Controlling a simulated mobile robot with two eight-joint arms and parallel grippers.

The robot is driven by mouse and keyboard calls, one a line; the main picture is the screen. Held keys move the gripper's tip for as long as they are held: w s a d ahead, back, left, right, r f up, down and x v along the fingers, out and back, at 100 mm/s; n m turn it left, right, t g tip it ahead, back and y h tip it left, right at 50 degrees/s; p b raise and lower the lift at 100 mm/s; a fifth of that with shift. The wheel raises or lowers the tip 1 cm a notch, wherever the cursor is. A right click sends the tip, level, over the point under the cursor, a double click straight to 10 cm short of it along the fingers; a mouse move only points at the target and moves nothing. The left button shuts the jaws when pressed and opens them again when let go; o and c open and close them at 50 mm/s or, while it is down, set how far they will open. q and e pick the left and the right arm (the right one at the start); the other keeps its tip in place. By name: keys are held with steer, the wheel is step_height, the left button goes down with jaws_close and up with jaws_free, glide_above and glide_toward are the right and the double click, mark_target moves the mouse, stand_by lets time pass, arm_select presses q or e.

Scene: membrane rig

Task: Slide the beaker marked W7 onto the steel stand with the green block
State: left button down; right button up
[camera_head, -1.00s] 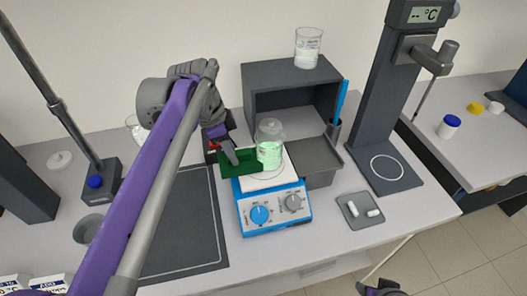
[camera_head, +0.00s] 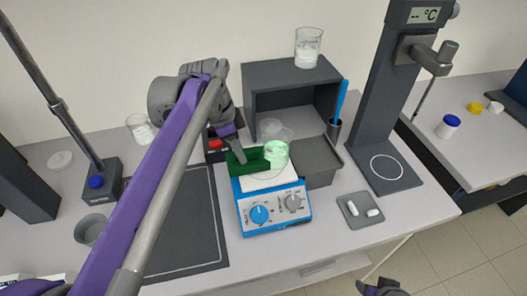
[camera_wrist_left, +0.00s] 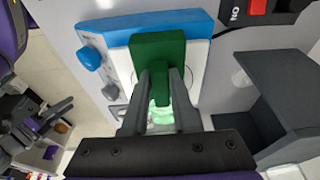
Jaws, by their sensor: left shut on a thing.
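My left gripper (camera_head: 238,148) is shut on the green block (camera_head: 248,163) above the left part of the hotplate's white top (camera_head: 270,182). In the left wrist view the two fingers (camera_wrist_left: 160,82) clasp the block's dark green handle (camera_wrist_left: 158,55). A glass beaker with glowing green liquid (camera_head: 277,152) is at the back of the plate, at the block's right end. It appears tilted backward; no W7 mark is readable. In the wrist view the fingers partly hide its green glow (camera_wrist_left: 162,108). A grey flat-topped stand (camera_head: 318,157) adjoins the plate's right side. My right gripper (camera_head: 380,288) shows only partly, at the bottom edge.
A dark shelf box (camera_head: 290,85) stands behind, with another beaker (camera_head: 308,47) on top. A cup with a blue rod (camera_head: 333,130) is behind the stand. A tall column instrument (camera_head: 380,100) and a small tray (camera_head: 360,211) are at the right. Another glass beaker (camera_head: 140,128) is at the left.

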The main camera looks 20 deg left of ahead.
mark_target(253, 149)
arm_select(q)
steer(key=shift+w+d, duration=0.45)
steer(key=shift+d, duration=0.3)
steer(key=shift+w+d, duration=0.45)
steer(key=shift+d, duration=0.25)
steer(key=shift+w+d+p, duration=0.2)
steer(key=shift+w+d, duration=0.25)
steer(key=shift+d, duration=0.25)
steer(key=shift+w+d+p, duration=0.25)
steer(key=shift+w+d, duration=0.15)
steer(key=shift+d, duration=0.35)
steer(key=shift+w+d+p, duration=0.2)
steer(key=shift+w+d, duration=0.25)
steer(key=shift+d, duration=0.25)
steer(key=shift+w+d, duration=0.1)
steer(key=shift+d, duration=0.05)
steer(key=shift+w+d+p, duration=0.15)
steer(key=shift+w+d, duration=0.25)
steer(key=shift+d, duration=0.25)
steer(key=shift+w+d+p, duration=0.15)
steer(key=shift+w+d, duration=0.2)
steer(key=shift+d, duration=0.25)
steer(key=shift+s+a, duration=0.5)
steer(key=shift+a, duration=0.3)
steer(key=shift+s+a, duration=0.45)
steer(key=shift+a, duration=0.3)
steer(key=shift+r, duration=0.15)
